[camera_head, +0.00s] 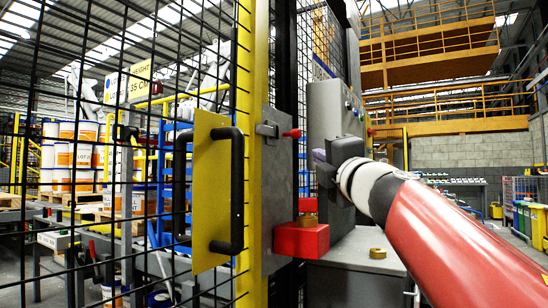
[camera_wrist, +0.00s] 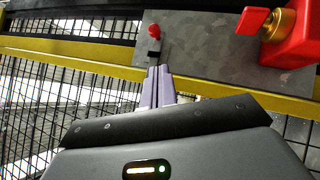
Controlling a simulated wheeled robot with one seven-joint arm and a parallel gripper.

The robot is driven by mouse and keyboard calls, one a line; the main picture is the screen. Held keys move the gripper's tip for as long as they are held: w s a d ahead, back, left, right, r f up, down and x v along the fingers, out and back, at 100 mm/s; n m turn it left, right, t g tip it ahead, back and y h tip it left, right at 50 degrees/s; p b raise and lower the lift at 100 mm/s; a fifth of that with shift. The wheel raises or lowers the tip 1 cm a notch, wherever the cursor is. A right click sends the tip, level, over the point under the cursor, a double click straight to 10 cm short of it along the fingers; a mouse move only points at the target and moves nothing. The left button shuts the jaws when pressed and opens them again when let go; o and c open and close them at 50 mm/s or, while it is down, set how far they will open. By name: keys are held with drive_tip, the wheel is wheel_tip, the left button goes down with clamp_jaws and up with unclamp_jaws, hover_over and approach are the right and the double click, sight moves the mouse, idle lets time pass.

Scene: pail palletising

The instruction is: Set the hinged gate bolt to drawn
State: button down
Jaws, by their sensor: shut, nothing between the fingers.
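The gate bolt shows a red knob (camera_head: 292,134) beside a small dark housing on a grey metal plate (camera_head: 284,170), next to the gate's yellow upright (camera_head: 248,150). In the wrist view, the red knob (camera_wrist: 154,31) sits on a short dark stem just beyond the fingertips. My gripper (camera_head: 318,156) is right of the knob and a little lower in the head view. In the wrist view, its two purple fingers (camera_wrist: 158,70) lie together, shut and empty, pointing toward the knob. I see no contact with the knob. How far the bolt is drawn cannot be told.
A red box (camera_head: 300,239) with a brass part is fixed below the bolt; its red lever (camera_wrist: 250,22) shows in the wrist view. A grey cabinet (camera_head: 335,110) stands behind my gripper.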

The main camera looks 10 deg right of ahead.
drive_tip(key=shift+a+n+y, duration=0.7)
drive_tip(key=shift+a+n, duration=0.1)
drive_tip(key=shift+n, duration=0.2)
drive_tip(key=shift+r, duration=0.1)
drive_tip(key=p, duration=0.4)
approach(289, 135)
drive_tip(key=a+x, duration=0.1)
drive_tip(key=x, duration=0.3)
drive_tip(key=shift+w+d+r, duration=0.2)
drive_tip(key=shift+w+d, duration=0.1)
drive_tip(key=shift+d, duration=0.1)
